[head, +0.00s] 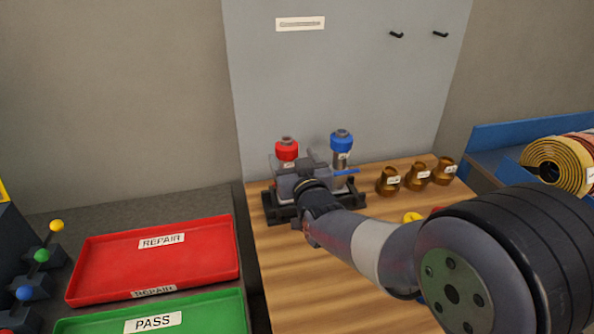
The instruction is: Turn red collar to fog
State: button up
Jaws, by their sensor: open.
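The red collar (287,149) sits on top of the left nozzle of the pump unit, at the back of the wooden bench. A blue collar (341,140) sits on the second nozzle to its right. My gripper (306,172) is at the pump, in front of and between the two collars. Its fingers are small and partly merge with the grey pump body (288,185), so I cannot tell whether they touch the red collar. Any setting marks on the red collar are too small to read.
Several brass fittings with tags (417,175) stand right of the pump. A red REPAIR tray (200,262) and a green PASS tray (215,312) lie at the left. A blue bin with a coiled hose (560,165) is at the right. A grey panel (340,75) rises behind the bench.

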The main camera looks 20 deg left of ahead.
aim_at(285, 143)
jog(key=shift+v, duration=1.6)
jog(key=shift+w, duration=0.1)
jog(key=p+x, duration=0.2)
jog(key=x, duration=0.8)
jog(key=shift+w+a+p, duration=0.25)
jog(key=shift+a+p, duration=0.1)
jog(key=shift+p, duration=0.05)
jog(key=shift+f, duration=0.1)
